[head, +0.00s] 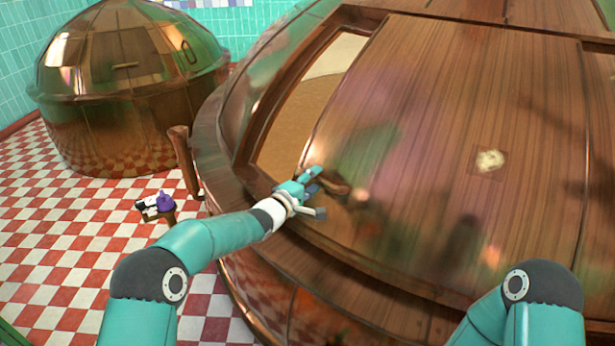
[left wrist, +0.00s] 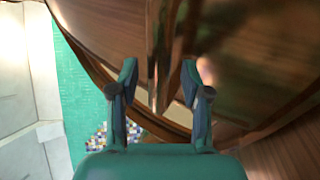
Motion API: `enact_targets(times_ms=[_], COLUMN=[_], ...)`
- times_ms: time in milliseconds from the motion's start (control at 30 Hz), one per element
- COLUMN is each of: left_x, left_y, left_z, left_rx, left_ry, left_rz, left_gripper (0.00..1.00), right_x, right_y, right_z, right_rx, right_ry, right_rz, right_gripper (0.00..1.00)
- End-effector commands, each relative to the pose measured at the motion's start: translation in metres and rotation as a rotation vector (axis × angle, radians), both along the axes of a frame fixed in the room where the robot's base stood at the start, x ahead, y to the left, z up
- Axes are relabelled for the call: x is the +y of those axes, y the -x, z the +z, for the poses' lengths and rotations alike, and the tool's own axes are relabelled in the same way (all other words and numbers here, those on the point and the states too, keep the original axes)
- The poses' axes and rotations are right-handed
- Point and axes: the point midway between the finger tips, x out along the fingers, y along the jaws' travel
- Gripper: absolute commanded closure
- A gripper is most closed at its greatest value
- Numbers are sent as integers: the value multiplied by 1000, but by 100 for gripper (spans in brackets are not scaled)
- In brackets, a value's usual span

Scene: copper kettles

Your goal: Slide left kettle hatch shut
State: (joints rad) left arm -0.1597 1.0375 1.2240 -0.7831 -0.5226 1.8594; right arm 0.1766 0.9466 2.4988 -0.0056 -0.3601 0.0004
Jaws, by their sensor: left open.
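The big copper kettle (head: 215,140) fills the middle and right of the head view. Its broad wood-toned hatch (head: 440,120) covers most of the opening, and a gap (head: 310,95) at its left shows a tan inside. My left gripper (head: 312,182) is open at the lower left corner of the hatch, by a small brown handle-like part (head: 334,183). In the left wrist view my left gripper (left wrist: 159,78) has its fingers apart, with a narrow upright brown strip (left wrist: 160,50) between and beyond them. I cannot tell whether they touch it. My right gripper is out of view.
A smaller copper kettle (head: 125,85) stands at the back left on a red and white checkered floor (head: 60,250). A small stool (head: 158,211) with a purple item (head: 165,200) and a brown post (head: 184,160) stand beside the big kettle.

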Motion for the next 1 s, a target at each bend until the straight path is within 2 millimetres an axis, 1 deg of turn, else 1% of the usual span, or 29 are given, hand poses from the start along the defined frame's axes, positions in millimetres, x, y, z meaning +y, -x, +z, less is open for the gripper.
enact_targets(times_ms=[200,467,500,767,800,1000], left_x=[-6,-6,-6,-5,-5,-5], left_y=[-8,-9,-9,-9,-9,-9], left_z=[-1,-1,-1,-2,-2,-3], left_rx=[0,0,0,1,1,3], left_ry=[0,1,1,0,0,-1], left_rz=[0,1,1,2,2,2], left_gripper=[52,52,54,98,100,100], right_x=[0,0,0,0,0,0], right_y=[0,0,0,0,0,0], right_z=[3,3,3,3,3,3], right_rx=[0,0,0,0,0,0], right_ry=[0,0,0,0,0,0], right_rz=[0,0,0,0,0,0], right_gripper=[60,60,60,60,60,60])
